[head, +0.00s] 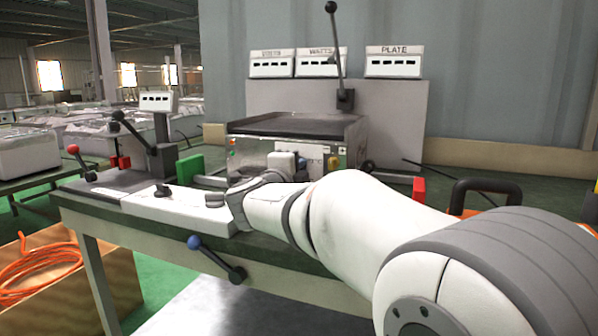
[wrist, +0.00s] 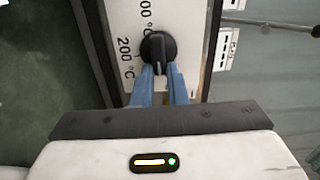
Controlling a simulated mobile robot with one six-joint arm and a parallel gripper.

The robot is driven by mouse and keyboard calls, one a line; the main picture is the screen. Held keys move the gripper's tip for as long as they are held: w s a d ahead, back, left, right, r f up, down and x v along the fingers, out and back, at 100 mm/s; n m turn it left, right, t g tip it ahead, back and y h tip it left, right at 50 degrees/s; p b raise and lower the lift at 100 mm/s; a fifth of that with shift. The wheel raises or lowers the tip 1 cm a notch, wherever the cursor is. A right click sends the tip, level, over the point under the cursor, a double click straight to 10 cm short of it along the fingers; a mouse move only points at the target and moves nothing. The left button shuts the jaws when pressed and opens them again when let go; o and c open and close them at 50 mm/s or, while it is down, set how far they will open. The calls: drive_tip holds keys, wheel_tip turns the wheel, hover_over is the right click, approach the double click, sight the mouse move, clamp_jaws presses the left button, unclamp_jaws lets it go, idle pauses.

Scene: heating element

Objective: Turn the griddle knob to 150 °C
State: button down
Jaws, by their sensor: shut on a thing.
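The griddle (head: 300,124) stands at the back of the bench with a dark flat top and a metallic front. Its black round knob (wrist: 153,47) shows in the wrist view on a white scale plate (wrist: 124,15). "200 °C" is printed left of the knob, and another label ending in "00 °C" is above it. My gripper (wrist: 162,72) has its two blue fingers closed on the raised bar of the knob, one on each side. The bar runs roughly up and down in that view.
Displays marked "WATTS" (head: 320,63) and "PLATE" (head: 393,62) stand behind; their digits are unreadable. A lever with a black ball (head: 338,50) rises behind the griddle. Left are a red-knobbed lever (head: 80,161) and a green block (head: 189,163). A blue-knobbed lever (head: 210,253) juts from the bench front.

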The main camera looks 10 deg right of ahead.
drive_tip(key=shift+f, duration=0.1)
drive_tip(key=c, duration=1.4)
unclamp_jaws()
drive_tip(key=shift+c, duration=0.2)
drive_tip(key=shift+a, duration=0.1)
drive_tip(key=p+v, duration=0.2)
drive_tip(key=v, duration=0.5)
drive_tip(key=shift+s+a, duration=0.2)
drive_tip(key=shift+s, duration=0.15)
